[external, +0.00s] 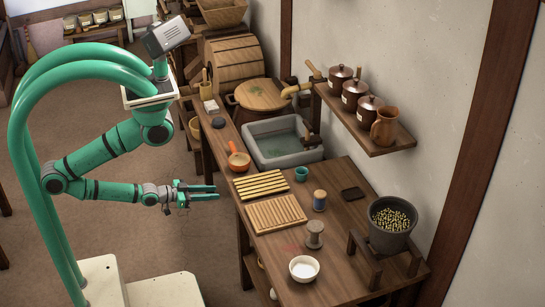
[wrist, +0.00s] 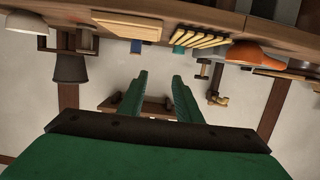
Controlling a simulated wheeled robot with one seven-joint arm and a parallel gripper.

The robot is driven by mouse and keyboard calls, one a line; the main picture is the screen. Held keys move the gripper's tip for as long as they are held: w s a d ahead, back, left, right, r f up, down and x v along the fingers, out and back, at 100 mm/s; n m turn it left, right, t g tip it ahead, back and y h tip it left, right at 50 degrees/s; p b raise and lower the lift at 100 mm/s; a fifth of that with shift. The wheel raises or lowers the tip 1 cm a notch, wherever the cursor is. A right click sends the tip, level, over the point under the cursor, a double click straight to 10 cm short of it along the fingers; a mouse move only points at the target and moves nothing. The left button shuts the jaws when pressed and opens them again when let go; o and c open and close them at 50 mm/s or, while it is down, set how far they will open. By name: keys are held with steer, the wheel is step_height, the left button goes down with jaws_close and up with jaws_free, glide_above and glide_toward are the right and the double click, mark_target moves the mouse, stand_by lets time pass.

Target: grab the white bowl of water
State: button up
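The white bowl (external: 304,268) stands upright at the near end of the wooden counter in the external view. Its inside looks pale, and I cannot tell whether it is water.
A ridged board (external: 277,215), a slatted yellow rack (external: 261,186), a spool (external: 314,235) and a blue-banded jar (external: 319,201) sit on the counter. A dark pot of grains (external: 391,223) stands right of the bowl. A wall shelf (external: 365,130) overhangs behind.

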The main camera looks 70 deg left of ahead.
mark_target(304, 275)
stand_by(0.4)
steer(key=o, duration=1.8)
steer(key=shift+c, duration=0.2)
